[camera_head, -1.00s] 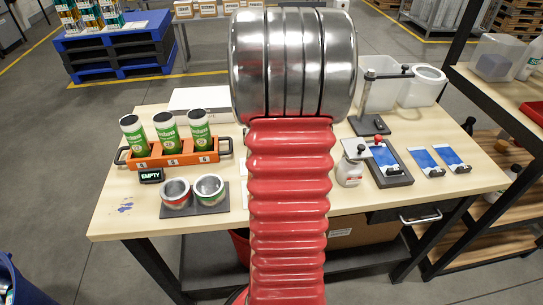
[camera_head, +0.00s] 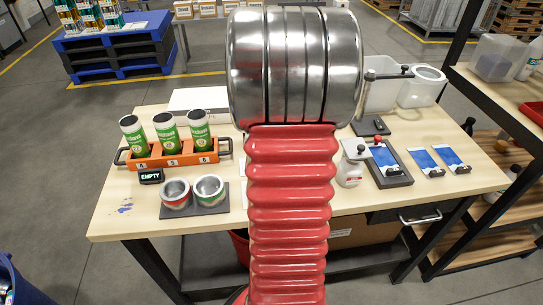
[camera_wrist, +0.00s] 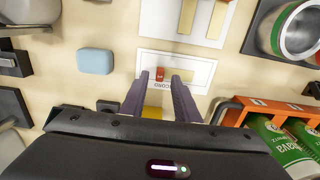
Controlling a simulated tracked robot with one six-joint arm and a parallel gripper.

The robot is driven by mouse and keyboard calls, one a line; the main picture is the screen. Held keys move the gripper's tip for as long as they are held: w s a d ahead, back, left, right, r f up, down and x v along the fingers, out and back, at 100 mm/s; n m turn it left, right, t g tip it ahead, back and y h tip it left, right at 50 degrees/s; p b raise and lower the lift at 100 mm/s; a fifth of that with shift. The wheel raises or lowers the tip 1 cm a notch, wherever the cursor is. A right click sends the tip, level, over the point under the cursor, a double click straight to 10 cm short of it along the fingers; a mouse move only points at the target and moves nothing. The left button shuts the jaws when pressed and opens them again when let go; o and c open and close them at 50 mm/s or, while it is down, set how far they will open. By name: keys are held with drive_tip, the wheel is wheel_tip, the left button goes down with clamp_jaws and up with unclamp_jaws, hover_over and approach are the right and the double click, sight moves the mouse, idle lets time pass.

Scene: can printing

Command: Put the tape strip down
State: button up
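My gripper (camera_wrist: 159,78) shows in the wrist view with its two dark fingers pointing at the table, apart from each other. A white card (camera_wrist: 198,72) with a pale slot and partly hidden lettering lies under the fingertips. A small red piece (camera_wrist: 161,74), perhaps the tape strip, lies at the slot's left end, between the fingertips in the picture. I see no finger touching it. A yellow patch (camera_wrist: 153,112) shows between the fingers nearer the palm; I cannot tell what it is. In the head view my arm hides the gripper and this spot.
An orange rack (camera_wrist: 228,107) with green cans stands close at right in the wrist view. An open can (camera_wrist: 296,32) stands on a dark mat. A pale blue block (camera_wrist: 95,61) lies left. Another white card (camera_wrist: 188,22) lies farther up.

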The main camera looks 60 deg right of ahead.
wheel_tip(320, 180, up, 9)
drive_tip(key=shift+r, duration=0.15)
idle(0.8)
drive_tip(key=w+a+r+n+t+h, duration=0.1)
drive_tip(key=w+a, duration=0.1)
drive_tip(key=a, duration=0.3)
drive_tip(key=w+a+r+n, duration=0.1)
drive_tip(key=w+a+r, duration=0.15)
drive_tip(key=a, duration=0.35)
drive_tip(key=s+a+n+t, duration=0.2)
drive_tip(key=a+n, duration=0.2)
drive_tip(key=a, duration=1)
drive_tip(key=s+a+f+n+t+y, duration=0.1)
drive_tip(key=s+a+n+t, duration=0.1)
drive_tip(key=a, duration=1.3)
drive_tip(key=shift+s+f+n+t, duration=0.25)
drive_tip(key=shift+n+t, duration=0.05)
drive_tip(key=shift+n, duration=0.6)
